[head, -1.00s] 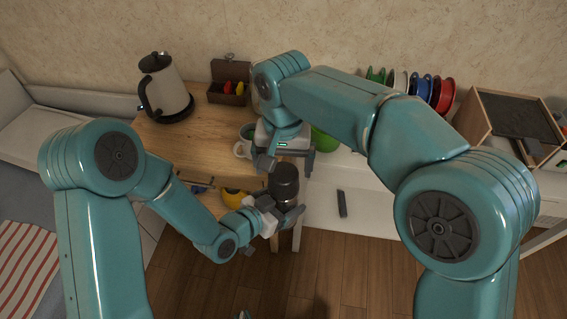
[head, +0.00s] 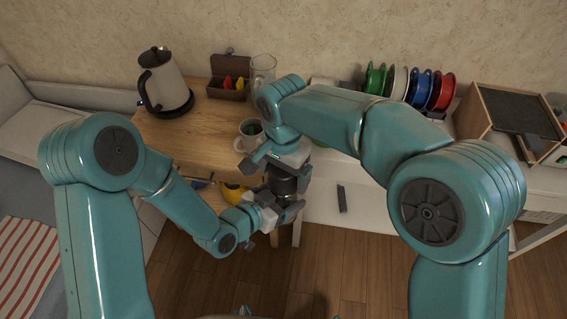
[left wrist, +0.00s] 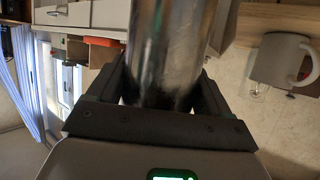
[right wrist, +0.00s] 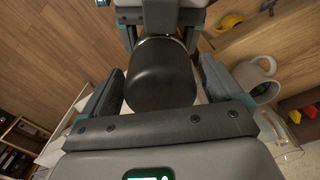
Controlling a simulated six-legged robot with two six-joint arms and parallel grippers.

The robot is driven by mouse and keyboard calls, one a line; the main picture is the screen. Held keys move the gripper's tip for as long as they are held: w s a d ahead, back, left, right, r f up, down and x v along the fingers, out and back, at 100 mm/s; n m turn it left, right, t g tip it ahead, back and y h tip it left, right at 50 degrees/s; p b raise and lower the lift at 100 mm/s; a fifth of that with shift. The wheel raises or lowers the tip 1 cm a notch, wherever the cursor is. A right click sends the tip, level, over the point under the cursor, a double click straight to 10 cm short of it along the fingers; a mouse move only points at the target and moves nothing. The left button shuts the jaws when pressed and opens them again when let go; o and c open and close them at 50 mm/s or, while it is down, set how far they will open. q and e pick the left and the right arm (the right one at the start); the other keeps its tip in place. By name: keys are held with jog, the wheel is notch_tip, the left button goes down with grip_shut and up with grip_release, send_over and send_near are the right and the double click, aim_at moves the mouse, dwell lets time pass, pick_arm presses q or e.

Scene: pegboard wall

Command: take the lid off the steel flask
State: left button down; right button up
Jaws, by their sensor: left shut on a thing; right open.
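The steel flask (left wrist: 165,60) stands upright between the fingers of my left gripper (head: 276,207), which is shut on its shiny metal body. Its dark rounded lid (right wrist: 160,75) faces the right wrist camera. In the head view the dark top of the flask (head: 284,186) shows only partly, below my right gripper (head: 276,170). My right gripper is open, with its fingers on either side of the lid. Whether either finger touches the lid is not clear. The lid sits on the flask.
A mug (head: 251,131) stands on the wooden table (head: 200,130) close to my right gripper, with a glass jug (head: 263,72) behind it. A kettle (head: 163,85) and a box (head: 229,90) stand further back. A yellow thing (head: 231,192) lies near my left gripper.

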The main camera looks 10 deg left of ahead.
jog(key=c, duration=1)
jog(key=n, duration=0.6)
jog(key=shift+n, duration=0.4)
jog(key=shift+c, duration=0.2)
jog(key=o, duration=1.2)
jog(key=shift+c, duration=0.2)
